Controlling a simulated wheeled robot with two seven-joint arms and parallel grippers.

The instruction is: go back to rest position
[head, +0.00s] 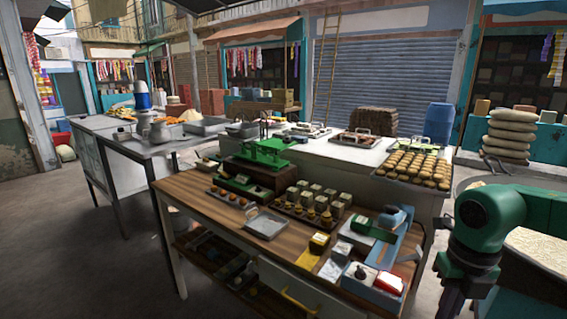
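Part of my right arm (492,220), green and dark, stands at the right edge of the head view. Its lower end runs out of the picture at the bottom, and no gripper fingers show there. My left arm and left gripper are not in the picture. The wooden table (200,195) in front of me holds a green scale (265,152), a metal tray (265,226) and several small jars and boxes. No gripper touches any of these things.
A tray of buns (412,168) sits on the white counter behind the table. A metal table (120,140) with pots stands at the left. Stacked sacks (510,135) stand at the right. The floor (85,250) at the lower left is clear.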

